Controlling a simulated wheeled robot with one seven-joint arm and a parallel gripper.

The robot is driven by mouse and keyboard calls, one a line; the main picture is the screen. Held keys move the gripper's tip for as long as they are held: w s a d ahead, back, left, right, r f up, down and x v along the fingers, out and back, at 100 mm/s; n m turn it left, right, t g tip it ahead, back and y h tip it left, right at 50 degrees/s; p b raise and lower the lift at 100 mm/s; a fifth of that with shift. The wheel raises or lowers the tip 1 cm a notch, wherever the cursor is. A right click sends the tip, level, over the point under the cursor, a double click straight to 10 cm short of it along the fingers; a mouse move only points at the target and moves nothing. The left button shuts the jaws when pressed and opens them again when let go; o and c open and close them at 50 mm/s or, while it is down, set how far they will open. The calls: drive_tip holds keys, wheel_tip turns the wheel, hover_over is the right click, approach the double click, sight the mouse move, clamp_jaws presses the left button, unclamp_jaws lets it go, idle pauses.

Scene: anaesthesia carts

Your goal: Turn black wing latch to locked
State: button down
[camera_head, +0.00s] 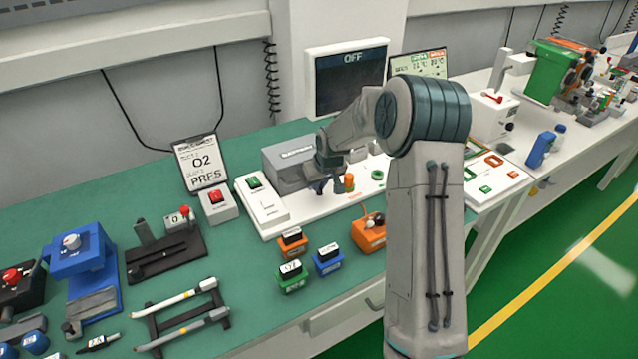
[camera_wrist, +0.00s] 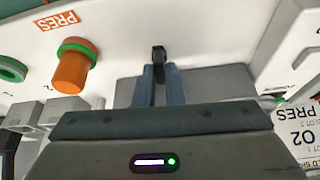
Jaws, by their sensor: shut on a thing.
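The black wing latch (camera_wrist: 158,54) shows in the wrist view as a small dark piece between the tips of my gripper (camera_wrist: 161,72). My gripper's two fingers are shut on it, and they cover part of it. The latch sits at the white panel (camera_wrist: 125,30); I cannot tell its turn angle. In the head view my gripper (camera_head: 322,190) is at the white panel (camera_head: 335,207), in front of the grey box, and the latch is hidden there.
An orange knob (camera_wrist: 70,72) with a green ring stands beside my gripper. A grey box (camera_head: 285,165) stands behind it. Orange (camera_head: 291,244), blue (camera_head: 327,262) and green (camera_head: 291,279) labelled blocks stand in front of the panel. An O2 PRES sign (camera_head: 201,163) stands left.

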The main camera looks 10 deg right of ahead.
drive_tip(key=shift+n, duration=0.6)
drive_tip(key=c, duration=1.5)
unclamp_jaws()
drive_tip(key=shift+r, duration=0.1)
drive_tip(key=b+v, duration=0.1)
drive_tip(key=v, duration=1.2)
drive_tip(key=shift+s+d+r, duration=0.15)
drive_tip(key=shift+d+r, duration=0.1)
drive_tip(key=shift+d, duration=0.1)
